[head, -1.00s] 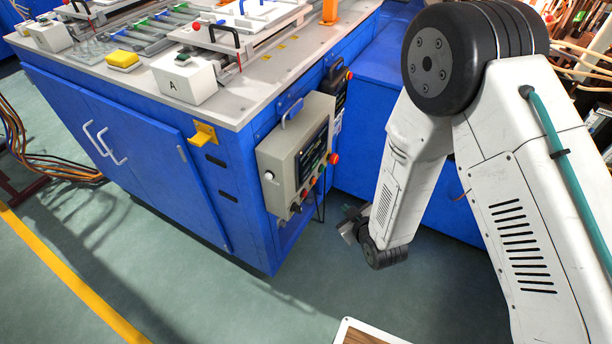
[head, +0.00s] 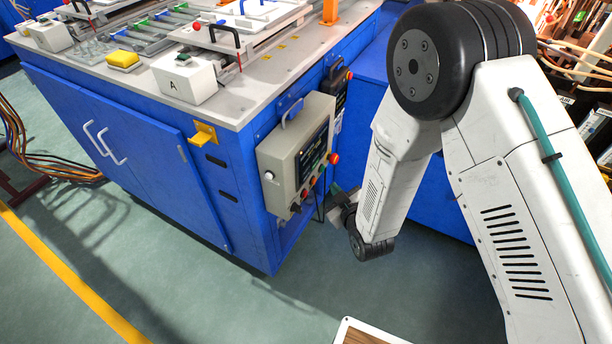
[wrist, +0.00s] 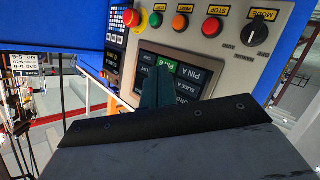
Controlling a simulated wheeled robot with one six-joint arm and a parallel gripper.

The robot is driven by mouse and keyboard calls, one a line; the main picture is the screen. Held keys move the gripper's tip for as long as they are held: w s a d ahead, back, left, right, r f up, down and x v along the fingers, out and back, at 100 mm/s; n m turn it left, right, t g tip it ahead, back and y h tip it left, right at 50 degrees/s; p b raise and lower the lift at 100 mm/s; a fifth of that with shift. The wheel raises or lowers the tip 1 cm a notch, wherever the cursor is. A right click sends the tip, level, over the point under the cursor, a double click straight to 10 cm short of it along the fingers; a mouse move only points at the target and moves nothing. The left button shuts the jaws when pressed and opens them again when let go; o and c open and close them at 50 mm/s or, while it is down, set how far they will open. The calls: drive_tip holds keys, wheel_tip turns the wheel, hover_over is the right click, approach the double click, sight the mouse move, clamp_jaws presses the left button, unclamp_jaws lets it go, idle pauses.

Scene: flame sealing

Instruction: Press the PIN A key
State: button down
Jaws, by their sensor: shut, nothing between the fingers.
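The grey control box (head: 278,168) hangs on the side of the blue bench, its dark touch screen (head: 313,155) facing right. In the wrist view the screen (wrist: 150,49) appears upside down, and the PIN A key (wrist: 192,76) is a dark key with white lettering. A green key lies to its left. My gripper (wrist: 155,88) is shut and empty; its dark teal fingers stand in front of the screen, left of PIN A, hiding part of the keys. In the head view my gripper (head: 338,190) is low, just right of the box. Contact cannot be told.
In the wrist view a red button (wrist: 212,27), an orange button (wrist: 179,22), a green button (wrist: 155,20), a MODE knob (wrist: 254,34) and a red emergency knob (wrist: 131,18) border the screen. A handheld pendant (head: 337,90) hangs behind the box.

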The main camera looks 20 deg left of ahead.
sight(310, 174)
drive_tip(key=shift+w+a, duration=0.15)
drive_tip(key=shift+a, duration=1.3)
drive_tip(key=shift+w+a, duration=0.1)
drive_tip(key=shift+a, duration=1.35)
drive_tip(key=shift+a, duration=0.15)
drive_tip(key=shift+a, duration=0.25)
drive_tip(key=shift+a, duration=0.35)
drive_tip(key=shift+d, duration=0.2)
idle(0.3)
drive_tip(key=shift+d, duration=0.55)
drive_tip(key=d, duration=0.5)
drive_tip(key=shift+s, duration=0.2)
